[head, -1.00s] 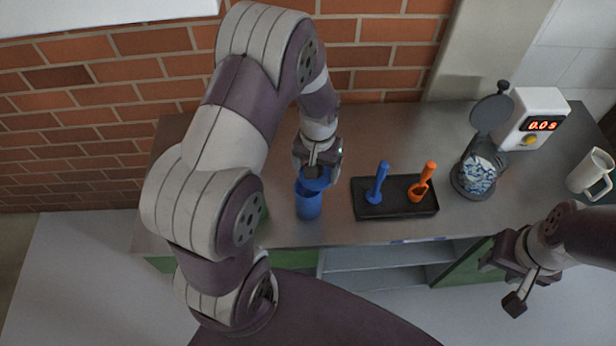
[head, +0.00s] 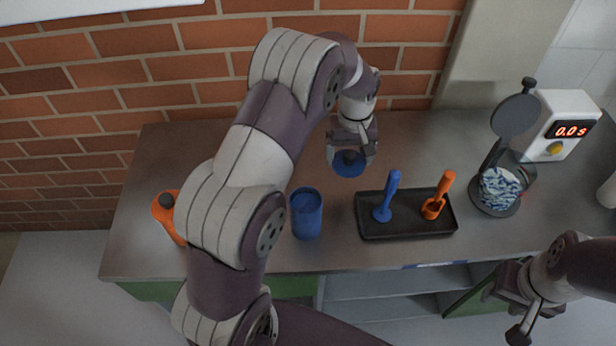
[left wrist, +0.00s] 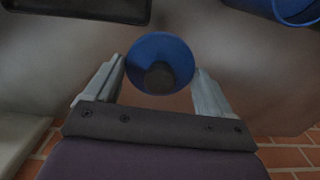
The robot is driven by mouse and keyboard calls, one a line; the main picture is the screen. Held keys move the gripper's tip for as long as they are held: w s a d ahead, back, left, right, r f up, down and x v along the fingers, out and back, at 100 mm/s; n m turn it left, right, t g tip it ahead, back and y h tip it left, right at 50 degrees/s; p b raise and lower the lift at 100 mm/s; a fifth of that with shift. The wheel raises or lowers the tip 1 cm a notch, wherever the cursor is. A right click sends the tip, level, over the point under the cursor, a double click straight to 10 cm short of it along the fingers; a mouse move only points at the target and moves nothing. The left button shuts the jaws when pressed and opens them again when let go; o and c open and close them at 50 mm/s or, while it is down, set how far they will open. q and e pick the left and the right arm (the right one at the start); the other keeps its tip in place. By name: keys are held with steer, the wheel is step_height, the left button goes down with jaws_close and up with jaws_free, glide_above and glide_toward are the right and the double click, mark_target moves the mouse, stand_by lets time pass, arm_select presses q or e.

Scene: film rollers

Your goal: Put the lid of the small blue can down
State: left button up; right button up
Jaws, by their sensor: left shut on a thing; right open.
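The small blue can (head: 307,218) stands upright and uncovered on the counter; part of its rim also shows at the top right of the left wrist view (left wrist: 290,12). Its round blue lid (head: 348,170), with a dark knob, is behind and right of the can, apart from it. My left gripper (head: 349,150) is shut on the lid; the lid shows between its fingers in the left wrist view (left wrist: 175,52). Whether the lid touches the counter I cannot tell. My right gripper (head: 517,311) is open and empty at the lower right, beyond the counter's front edge.
A black tray (head: 405,228) with a blue tool (head: 388,197) and an orange tool (head: 438,197) lies right of the can. An orange can (head: 168,214) stands at the left, partly behind my arm. A glass jar (head: 497,190) and a white timer (head: 563,125) stand right.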

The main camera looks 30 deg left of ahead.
arm_select(q)
steer(key=s+a+f+p, duration=0.1)
steer(key=a+f, duration=0.1)
steer(key=a, duration=0.4)
glide_above(305, 175)
steer(key=shift+n, duration=0.3)
step_height(305, 175, down, 4)
steer(key=shift+w+p, duration=0.15)
steer(key=shift+p, duration=0.2)
steer(key=shift+a+f, duration=0.1)
steer(key=shift+f, duration=0.25)
steer(key=f, duration=0.2)
steer(key=shift+s+f+p, duration=0.2)
steer(key=shift+f+p, duration=0.15)
steer(key=shift+f, duration=0.05)
steer(key=shift+w+f, duration=0.15)
steer(key=shift+f, duration=0.2)
arm_select(e)
steer(key=r, duration=0.3)
steer(key=shift+s, duration=0.2)
arm_select(q)
steer(key=shift+f, duration=0.15)
arm_select(e)
steer(key=shift+s+d+f, duration=0.1)
steer(key=shift+f, duration=0.1)
arm_select(q)
steer(key=o, duration=0.9)
steer(key=shift+c, duration=0.2)
